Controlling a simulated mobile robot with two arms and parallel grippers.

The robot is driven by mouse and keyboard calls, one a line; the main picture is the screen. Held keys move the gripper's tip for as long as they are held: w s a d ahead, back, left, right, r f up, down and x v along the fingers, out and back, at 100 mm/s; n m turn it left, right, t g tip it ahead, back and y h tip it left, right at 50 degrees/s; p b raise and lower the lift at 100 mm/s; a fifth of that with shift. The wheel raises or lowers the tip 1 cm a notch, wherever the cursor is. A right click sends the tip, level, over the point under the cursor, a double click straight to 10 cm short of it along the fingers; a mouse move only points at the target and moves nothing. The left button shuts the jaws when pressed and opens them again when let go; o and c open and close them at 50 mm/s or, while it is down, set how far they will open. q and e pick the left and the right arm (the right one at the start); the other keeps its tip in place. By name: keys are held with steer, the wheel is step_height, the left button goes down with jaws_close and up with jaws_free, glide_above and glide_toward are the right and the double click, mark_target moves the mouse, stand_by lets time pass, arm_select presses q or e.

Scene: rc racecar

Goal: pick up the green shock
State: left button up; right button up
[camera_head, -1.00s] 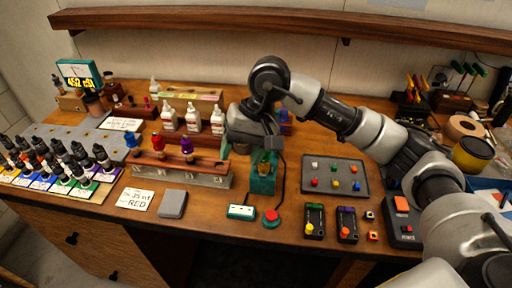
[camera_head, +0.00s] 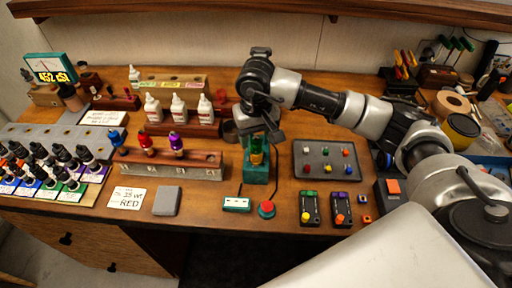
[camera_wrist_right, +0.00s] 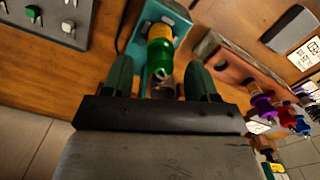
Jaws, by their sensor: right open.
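The green shock (camera_head: 257,151) stands upright in a teal stand (camera_head: 257,175) near the middle of the bench. In the right wrist view the shock (camera_wrist_right: 160,52) shows a green body with a gold-yellow section and a metal end, in front of the teal stand (camera_wrist_right: 178,15). My right gripper (camera_head: 257,137) is over the stand, its hand partly hiding the shock's top. Its two dark green fingers (camera_wrist_right: 159,68) are open, one on each side of the shock's near end, with gaps visible. My left gripper is not in view.
A wooden rack (camera_head: 205,170) with blue, red and purple shocks stands left of the stand. White bottles (camera_head: 178,108) are behind it. A grey tray (camera_head: 300,172) of small coloured parts lies right. A red button (camera_head: 267,208) and small meter (camera_head: 237,203) sit in front.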

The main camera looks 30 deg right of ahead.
steer(key=shift+s+f, duration=0.1)
steer(key=shift+f, duration=0.95)
steer(key=c, duration=1)
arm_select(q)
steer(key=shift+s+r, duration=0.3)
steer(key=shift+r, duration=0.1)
arm_select(e)
steer(key=shift+c, duration=0.2)
